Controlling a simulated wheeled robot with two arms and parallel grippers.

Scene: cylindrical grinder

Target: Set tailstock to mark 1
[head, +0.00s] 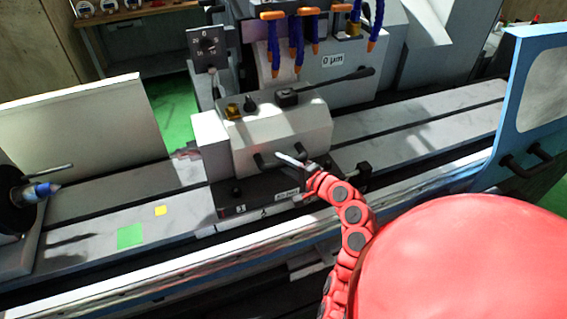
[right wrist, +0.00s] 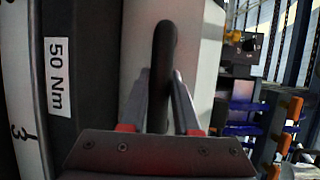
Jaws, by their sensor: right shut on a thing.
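The tailstock, a pale grey block (head: 285,133) on a dark base (head: 258,191), sits mid-table in the head view. A dark handle bar is on its front face; in the right wrist view this black handle (right wrist: 163,55) stands between two metal fingers. My right gripper (head: 292,161) is shut on it; it also shows in the right wrist view (right wrist: 161,95). A "50 Nm" label (right wrist: 57,63) is beside the handle. Mark 1 cannot be made out. My left gripper is out of view.
The slotted table (head: 440,133) is bare to the right of the tailstock. Blue coolant hoses (head: 297,45) hang behind; a blue-framed door (head: 515,95) stands right.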

